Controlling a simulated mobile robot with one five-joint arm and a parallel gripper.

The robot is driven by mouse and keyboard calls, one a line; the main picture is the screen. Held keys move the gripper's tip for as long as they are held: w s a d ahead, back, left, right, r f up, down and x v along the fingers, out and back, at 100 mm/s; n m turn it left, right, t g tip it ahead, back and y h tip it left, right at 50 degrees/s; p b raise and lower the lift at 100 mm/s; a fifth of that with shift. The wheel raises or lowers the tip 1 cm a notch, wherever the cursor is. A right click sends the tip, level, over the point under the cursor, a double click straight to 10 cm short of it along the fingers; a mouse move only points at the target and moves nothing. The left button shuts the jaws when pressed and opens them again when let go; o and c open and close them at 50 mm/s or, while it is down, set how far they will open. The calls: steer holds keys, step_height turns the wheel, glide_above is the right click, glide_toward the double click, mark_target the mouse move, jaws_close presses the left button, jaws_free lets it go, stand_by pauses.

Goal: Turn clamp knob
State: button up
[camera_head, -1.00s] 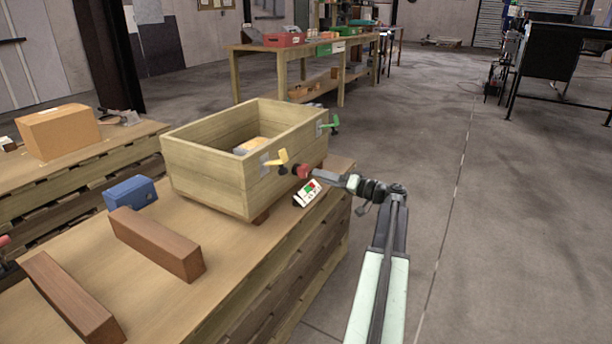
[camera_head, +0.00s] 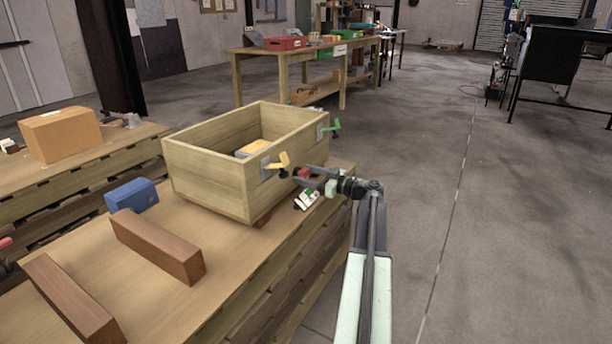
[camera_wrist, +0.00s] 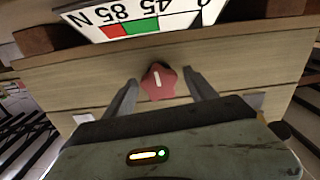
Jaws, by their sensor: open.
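A red star-shaped knob (camera_head: 303,173) with a white mark sits on the front side of the wooden crate (camera_head: 215,180). In the wrist view the knob (camera_wrist: 158,81) lies between the two fingers, with a gap on each side. My gripper (camera_head: 308,177) is open around the knob and not closed on it. The fingers also show in the wrist view (camera_wrist: 160,88), reaching toward the crate wall. A white scale plate (camera_head: 307,198) with red and green fields and numbers is near the knob. It appears upside down in the wrist view (camera_wrist: 130,20).
A yellow lever (camera_head: 283,160) and a green lever (camera_head: 331,128) stick out from the crate side near my gripper. A blue box (camera_head: 132,195) and brown beams (camera_head: 158,245) lie on the pallet bench. A cardboard box (camera_head: 60,134) is at the left. Open floor is at the right.

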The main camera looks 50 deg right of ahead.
steer(key=shift+w, duration=0.3)
steer(key=c, duration=1.2)
steer(key=shift+d, duration=0.15)
steer(key=shift+c, duration=0.9)
steer(key=shift+m, duration=0.4)
steer(key=shift+m, duration=1)
steer(key=m, duration=1)
steer(key=shift+m, duration=1.9)
